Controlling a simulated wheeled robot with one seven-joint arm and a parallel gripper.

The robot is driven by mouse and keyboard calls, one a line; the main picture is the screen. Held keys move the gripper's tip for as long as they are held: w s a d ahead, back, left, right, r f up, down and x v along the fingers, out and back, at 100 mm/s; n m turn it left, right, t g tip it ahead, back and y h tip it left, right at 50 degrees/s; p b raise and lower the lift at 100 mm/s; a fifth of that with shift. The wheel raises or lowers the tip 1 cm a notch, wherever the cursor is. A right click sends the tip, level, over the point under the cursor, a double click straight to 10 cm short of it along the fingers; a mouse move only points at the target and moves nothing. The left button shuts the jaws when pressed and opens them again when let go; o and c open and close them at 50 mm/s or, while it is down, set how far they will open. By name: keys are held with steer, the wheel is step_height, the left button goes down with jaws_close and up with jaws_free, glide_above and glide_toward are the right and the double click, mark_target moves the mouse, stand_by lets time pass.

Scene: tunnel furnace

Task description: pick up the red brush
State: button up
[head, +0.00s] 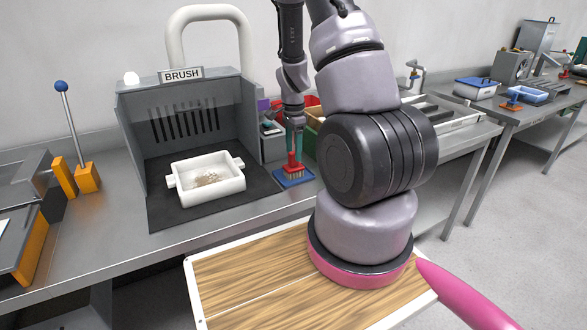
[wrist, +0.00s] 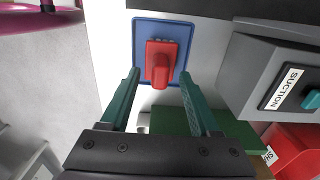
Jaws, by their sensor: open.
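The red brush (head: 292,165) stands upright, bristles down, on a small blue mat (head: 294,183) on the grey bench, right of the brush booth. In the wrist view the red brush (wrist: 161,62) lies ahead of and between the two green fingers, with the blue mat (wrist: 140,38) around it. My gripper (head: 294,140) is directly above the brush in the head view. The fingers of my gripper (wrist: 158,82) are apart, with nothing held between them. In the head view the fingers overlap the brush's top, so the exact gap is hard to tell.
The booth labelled BRUSH (head: 182,75) holds a white dish (head: 208,187) on a dark mat. A grey box with a SUCTION label (wrist: 262,72) stands close right of the fingers in the wrist view. A green bin (wrist: 210,122) and a red bin (wrist: 295,150) are nearby.

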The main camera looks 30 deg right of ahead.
step_height(320, 180, down, 2)
steer(key=shift+f, duration=0.15)
jaws_close()
step_height(320, 180, up, 10)
steer(key=shift+r, duration=0.1)
stand_by(0.5)
